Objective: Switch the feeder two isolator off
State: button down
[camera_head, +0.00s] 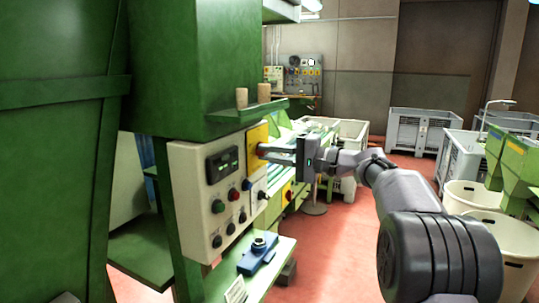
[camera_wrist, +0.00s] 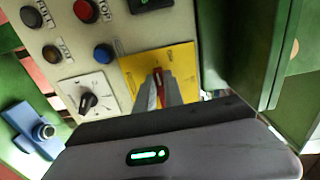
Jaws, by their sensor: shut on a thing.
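The isolator is a red handle (camera_wrist: 158,78) on a yellow plate (camera_wrist: 185,58) at the edge of a cream control panel (camera_wrist: 60,45). In the head view the yellow plate (camera_head: 256,138) is at the panel's upper right; the handle is mostly hidden by my fingers there. My gripper (camera_head: 264,151) reaches in from the right and is shut on the red handle. In the wrist view my gripper's two fingers (camera_wrist: 158,92) lie on either side of it, and the handle points roughly up and down the picture. I cannot read any label for feeder two.
A black selector knob (camera_wrist: 88,101) on a white plate and several coloured buttons sit close beside the yellow plate. Two corks (camera_head: 241,97) stand on a green ledge above. A blue device (camera_head: 258,254) lies on a shelf below. Grey crates (camera_head: 422,130) stand behind; red floor is open between.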

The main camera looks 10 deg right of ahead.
jog(key=c, duration=1.4)
grip_release()
jog(key=shift+c, duration=0.2)
jog(key=p+v, duration=0.3)
jog(key=v, duration=1.4)
jog(key=shift+s+d+p, duration=0.15)
jog(key=shift+p, duration=0.15)
